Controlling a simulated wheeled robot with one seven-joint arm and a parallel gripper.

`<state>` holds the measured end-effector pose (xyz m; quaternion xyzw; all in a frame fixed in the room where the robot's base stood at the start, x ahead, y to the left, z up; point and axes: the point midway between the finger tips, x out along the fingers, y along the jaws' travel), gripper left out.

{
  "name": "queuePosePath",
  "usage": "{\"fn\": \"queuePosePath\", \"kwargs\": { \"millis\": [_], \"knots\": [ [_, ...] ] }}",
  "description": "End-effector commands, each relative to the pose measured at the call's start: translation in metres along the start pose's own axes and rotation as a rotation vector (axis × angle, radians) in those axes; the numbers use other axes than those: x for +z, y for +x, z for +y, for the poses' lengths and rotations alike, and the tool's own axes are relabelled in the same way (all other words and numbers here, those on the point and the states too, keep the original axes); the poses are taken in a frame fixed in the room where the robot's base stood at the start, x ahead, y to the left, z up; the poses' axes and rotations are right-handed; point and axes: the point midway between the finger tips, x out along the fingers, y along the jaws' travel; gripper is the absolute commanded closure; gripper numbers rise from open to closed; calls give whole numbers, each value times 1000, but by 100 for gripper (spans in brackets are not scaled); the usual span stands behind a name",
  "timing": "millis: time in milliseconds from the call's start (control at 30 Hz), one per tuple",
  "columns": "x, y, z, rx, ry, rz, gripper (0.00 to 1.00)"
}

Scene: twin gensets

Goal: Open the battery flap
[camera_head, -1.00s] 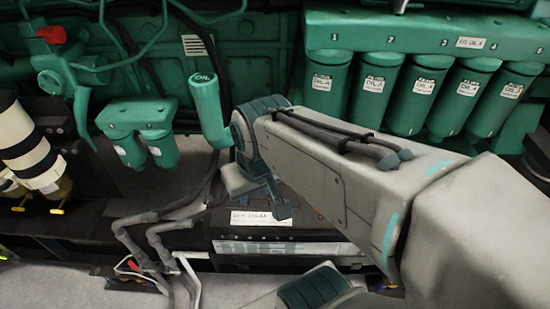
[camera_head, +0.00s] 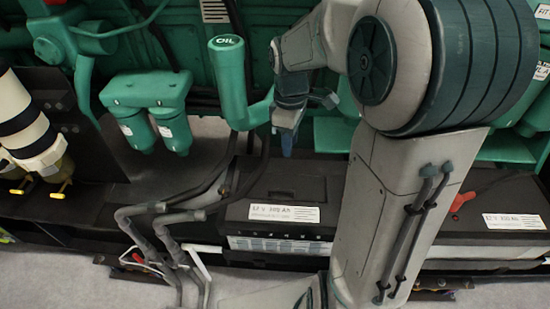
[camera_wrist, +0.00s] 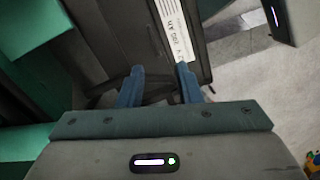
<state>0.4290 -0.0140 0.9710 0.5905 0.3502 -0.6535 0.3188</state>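A black battery (camera_head: 240,211) with a white label stands low in the middle of the head view, under the green engine. A second black battery (camera_head: 478,238) with a similar label is at the right, partly behind my arm. Neither view shows clearly which part is the flap; the tops look closed. My gripper (camera_head: 287,143) points down above and behind the middle battery, apart from it. In the wrist view, my gripper (camera_wrist: 160,83) has two blue fingers spread apart with nothing held. A dark box with a white label (camera_wrist: 174,28), likely the battery, lies beyond the fingertips.
A green oil filler pipe (camera_head: 230,85) stands just left of my gripper. Grey pipes (camera_head: 160,225) and black hoses run left of the middle battery. Green filters (camera_head: 150,125) hang at the left. Some pale floor shows in front.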

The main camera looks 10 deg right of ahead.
Motion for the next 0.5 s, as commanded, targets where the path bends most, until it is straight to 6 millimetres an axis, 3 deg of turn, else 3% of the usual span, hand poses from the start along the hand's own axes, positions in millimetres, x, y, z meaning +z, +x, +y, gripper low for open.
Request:
{"fn": "queuePosePath", "kwargs": {
  "millis": [33, 100, 300, 500],
  "knots": [
    [-5, 19, 11, -30, -59, 0, 68],
    [-10, 30, 21, -59, -137, 3, 68],
    [-17, 47, 35, -103, -263, 17, 68],
    [-18, 65, 34, -110, -281, 18, 68]
  ]
}}
